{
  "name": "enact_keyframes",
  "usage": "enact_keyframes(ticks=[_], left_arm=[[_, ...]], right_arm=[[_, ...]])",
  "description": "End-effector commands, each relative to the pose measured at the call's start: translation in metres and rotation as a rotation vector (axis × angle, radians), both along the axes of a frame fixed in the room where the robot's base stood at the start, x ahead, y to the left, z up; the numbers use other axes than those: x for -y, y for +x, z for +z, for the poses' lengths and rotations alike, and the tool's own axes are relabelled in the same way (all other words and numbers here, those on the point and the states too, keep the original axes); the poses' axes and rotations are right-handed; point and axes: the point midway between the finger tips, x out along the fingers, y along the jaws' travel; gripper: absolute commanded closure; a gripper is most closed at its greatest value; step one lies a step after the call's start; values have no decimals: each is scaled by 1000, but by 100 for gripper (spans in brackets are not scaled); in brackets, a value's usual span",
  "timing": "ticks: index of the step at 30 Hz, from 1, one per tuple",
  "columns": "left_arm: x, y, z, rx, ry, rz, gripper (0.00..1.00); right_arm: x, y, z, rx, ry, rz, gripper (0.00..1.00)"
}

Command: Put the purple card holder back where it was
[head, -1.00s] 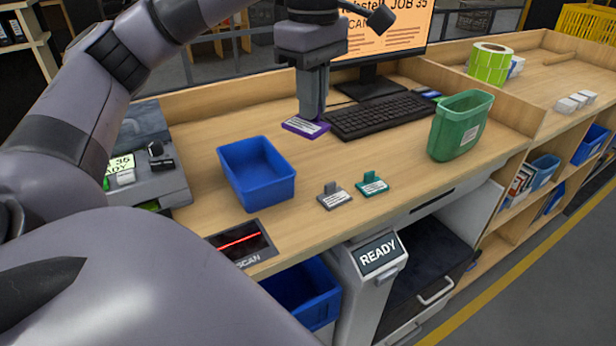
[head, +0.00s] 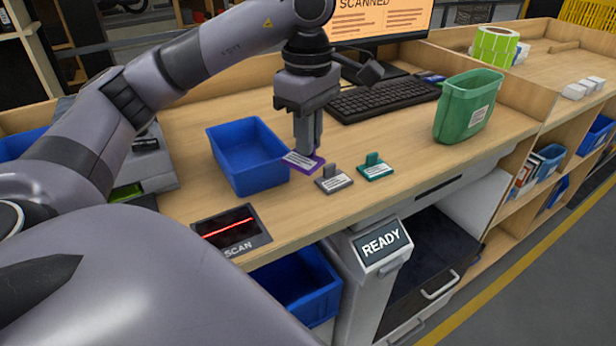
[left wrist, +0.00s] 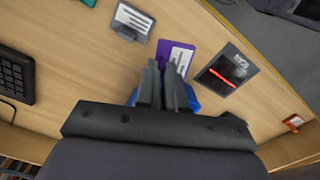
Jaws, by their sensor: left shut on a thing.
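The purple card holder (head: 302,162) is a flat purple base with a white label. It is between the blue bin and the grey card holder (head: 334,180), close to the bin's right side. My left gripper (head: 308,150) points down and is shut on it; the fingers hide its upright part. In the left wrist view the purple card holder (left wrist: 163,50) shows just beyond the fingertips (left wrist: 163,68). Whether it touches the table is hard to tell. A teal card holder (head: 375,168) stands right of the grey one. My right gripper is not in view.
The blue bin (head: 225,172) stands directly left of my gripper. A scanner pad (head: 232,230) with a red line lies at the front edge. The keyboard (head: 385,102), monitor (head: 385,20) and green bin (head: 450,130) are behind and to the right. Bare table lies behind the card holders.

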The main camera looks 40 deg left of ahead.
Motion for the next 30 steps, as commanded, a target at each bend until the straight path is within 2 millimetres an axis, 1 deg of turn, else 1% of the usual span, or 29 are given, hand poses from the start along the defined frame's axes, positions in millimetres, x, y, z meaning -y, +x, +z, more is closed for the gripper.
enact_keyframes(ticks=[1, 2, 8, 15, 18, 25, 29, 30], left_arm=[[0, -1, -12, -3, 1, 0, 100], [0, -1, -16, -4, 1, 0, 100], [0, 0, -31, -1, 1, 1, 100], [0, -1, -65, -3, 1, 1, 100], [0, 0, -71, 0, 1, 0, 100], [0, 0, -71, 1, 0, 0, 100], [0, 0, -76, 0, 0, 0, 100], [0, 0, -74, 0, 0, 0, 82]], right_arm=[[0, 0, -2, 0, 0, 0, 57], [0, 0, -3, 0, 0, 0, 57], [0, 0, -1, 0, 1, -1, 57], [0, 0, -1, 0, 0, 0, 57], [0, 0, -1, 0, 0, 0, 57], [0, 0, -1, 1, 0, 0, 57], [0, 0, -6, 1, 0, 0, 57], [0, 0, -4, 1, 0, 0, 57]])
